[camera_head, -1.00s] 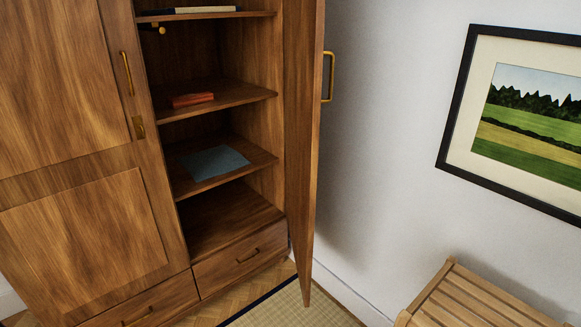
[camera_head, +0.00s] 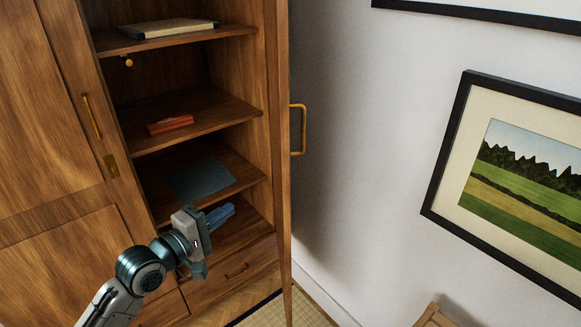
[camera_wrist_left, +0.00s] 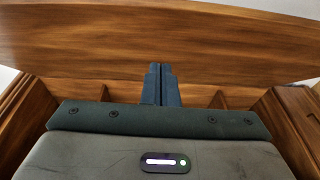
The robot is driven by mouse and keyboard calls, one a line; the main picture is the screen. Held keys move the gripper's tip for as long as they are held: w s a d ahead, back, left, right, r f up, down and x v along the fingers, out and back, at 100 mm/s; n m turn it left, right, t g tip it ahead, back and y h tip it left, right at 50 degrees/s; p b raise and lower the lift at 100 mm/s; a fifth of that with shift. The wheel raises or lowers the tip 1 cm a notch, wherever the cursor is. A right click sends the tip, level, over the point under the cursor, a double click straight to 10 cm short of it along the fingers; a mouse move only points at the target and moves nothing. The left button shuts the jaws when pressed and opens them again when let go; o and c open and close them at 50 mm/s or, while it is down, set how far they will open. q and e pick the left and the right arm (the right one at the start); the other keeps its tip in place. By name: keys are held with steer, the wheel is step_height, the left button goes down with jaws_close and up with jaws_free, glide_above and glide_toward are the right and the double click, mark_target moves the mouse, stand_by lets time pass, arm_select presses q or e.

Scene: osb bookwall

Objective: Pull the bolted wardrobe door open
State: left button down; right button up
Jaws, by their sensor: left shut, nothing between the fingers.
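The wardrobe's right door (camera_head: 279,200) stands swung wide open, seen nearly edge-on in the head view. Its brass handle (camera_head: 303,130) is on the face toward the wall. The left door (camera_head: 45,130) is closed, with a brass handle (camera_head: 91,117) and a small brass plate (camera_head: 111,166) near its inner edge. My left gripper (camera_head: 228,212) is in front of the open compartment's lower part, left of the open door, holding nothing. Its shut fingers (camera_wrist_left: 161,83) point at a wide wooden panel (camera_wrist_left: 160,40) in the left wrist view; contact cannot be told. My right gripper is out of view.
Inside are shelves with a book (camera_head: 168,28), a red item (camera_head: 170,124) and a blue-grey flat item (camera_head: 203,180). A drawer (camera_head: 232,273) is below. A white wall with a framed picture (camera_head: 520,170) is on the right; a slatted wooden seat (camera_head: 437,317) stands below it.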

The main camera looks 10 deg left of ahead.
arm_select(q)
steer(key=w+d+r+p, duration=0.1)
steer(key=w+d+p, duration=0.2)
steer(key=w+d, duration=0.4)
steer(key=shift+p+x, duration=0.3)
steer(key=shift+x, duration=0.85)
steer(key=shift+w+a, duration=0.15)
steer(key=shift+a, duration=0.05)
